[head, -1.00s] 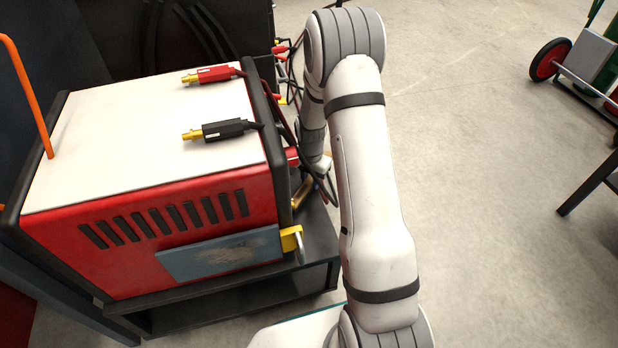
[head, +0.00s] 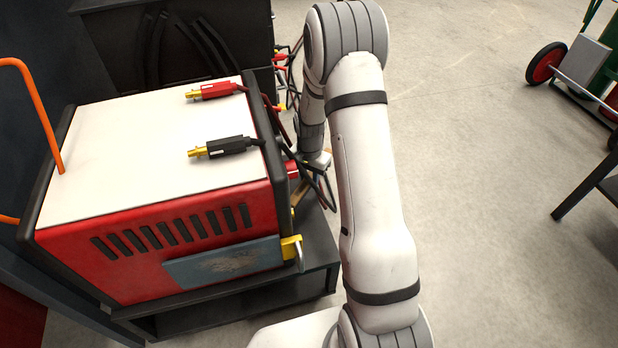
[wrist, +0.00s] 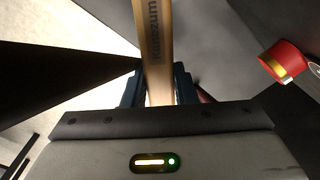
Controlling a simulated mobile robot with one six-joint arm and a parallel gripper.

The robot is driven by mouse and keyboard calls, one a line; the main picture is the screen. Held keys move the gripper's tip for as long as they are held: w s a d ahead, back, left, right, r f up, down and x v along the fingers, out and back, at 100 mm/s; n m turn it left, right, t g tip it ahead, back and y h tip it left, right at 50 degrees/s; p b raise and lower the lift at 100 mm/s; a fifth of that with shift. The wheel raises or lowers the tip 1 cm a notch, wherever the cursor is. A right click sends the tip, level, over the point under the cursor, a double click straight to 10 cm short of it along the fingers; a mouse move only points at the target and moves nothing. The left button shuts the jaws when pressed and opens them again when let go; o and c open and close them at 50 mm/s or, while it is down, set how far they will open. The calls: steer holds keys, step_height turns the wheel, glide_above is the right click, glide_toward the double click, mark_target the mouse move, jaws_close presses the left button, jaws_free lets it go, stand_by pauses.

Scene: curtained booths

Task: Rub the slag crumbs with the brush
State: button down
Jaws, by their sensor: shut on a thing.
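My gripper (wrist: 158,92) is shut on a pale wooden bar with dark lettering, which looks like the handle of the brush (wrist: 152,35). The handle runs up out of the top of the wrist view, so the bristles are not seen. I cannot make out any slag crumbs for certain. A blue-grey plate (head: 225,262) on the machine's front has a scuffed, speckled patch.
The red machine (head: 75,262) with a white top stands on a black cart (head: 240,308). A red connector (head: 215,91) and a black connector (head: 222,148) lie on top. Cables hang beside my arm. A wheeled trolley (head: 548,62) stands far right.

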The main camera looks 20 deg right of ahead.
steer(key=shift+r, duration=0.1)
steer(key=shift+r+p, duration=1.1)
steer(key=shift+r, duration=0.35)
